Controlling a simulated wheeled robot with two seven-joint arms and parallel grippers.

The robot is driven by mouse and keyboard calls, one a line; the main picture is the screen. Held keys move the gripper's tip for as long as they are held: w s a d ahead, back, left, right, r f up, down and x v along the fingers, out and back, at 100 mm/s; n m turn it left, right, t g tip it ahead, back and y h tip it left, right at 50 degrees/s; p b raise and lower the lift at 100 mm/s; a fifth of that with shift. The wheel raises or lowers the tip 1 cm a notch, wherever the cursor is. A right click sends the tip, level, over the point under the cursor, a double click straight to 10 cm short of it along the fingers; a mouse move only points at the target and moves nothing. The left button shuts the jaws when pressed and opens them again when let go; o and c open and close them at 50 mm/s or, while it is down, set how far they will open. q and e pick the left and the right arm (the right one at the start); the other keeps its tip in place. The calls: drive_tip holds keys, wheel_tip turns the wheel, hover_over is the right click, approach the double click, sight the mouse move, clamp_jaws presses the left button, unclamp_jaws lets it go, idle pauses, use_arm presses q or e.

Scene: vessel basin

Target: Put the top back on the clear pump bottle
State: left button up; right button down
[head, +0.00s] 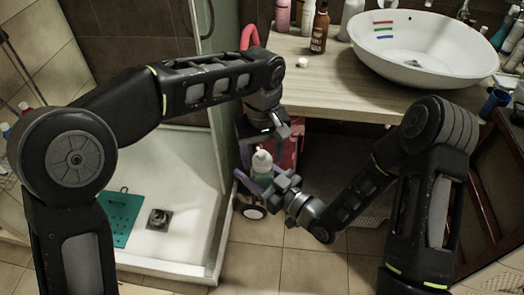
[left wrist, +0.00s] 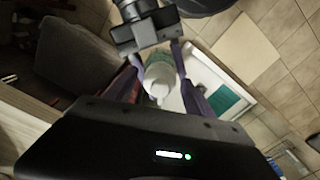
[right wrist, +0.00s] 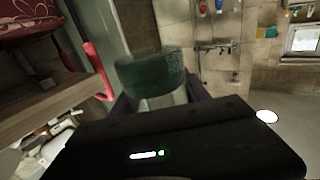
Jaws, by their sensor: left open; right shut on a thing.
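The pump bottle (head: 264,177), with a greenish see-through body, is held low in front of the counter in the head view. Its white pump top (head: 262,160) sits at its upper end; whether it is fully seated I cannot tell. My right gripper (head: 275,184) is shut on the bottle's body, which shows dark green in the right wrist view (right wrist: 152,70). My left gripper (head: 264,148) is open just above the bottle. In the left wrist view the white top (left wrist: 159,88) lies between its purple fingers, with gaps on both sides. The fingers hide part of the bottle in the head view.
A wooden counter (head: 345,95) with a white basin (head: 425,45) and several bottles stands behind. A small white cap (head: 302,62) lies on it. The shower tray (head: 180,190) with a teal mat (head: 121,215) is at left. The tiled floor (head: 290,265) in front is clear.

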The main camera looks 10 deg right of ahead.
use_arm(q)
drive_tip(key=shift+c, duration=0.4)
clamp_jaws()
drive_tip(key=m, duration=1.4)
drive_tip(key=shift+m, duration=0.4)
drive_tip(key=shift+o, duration=1.1)
unclamp_jaws()
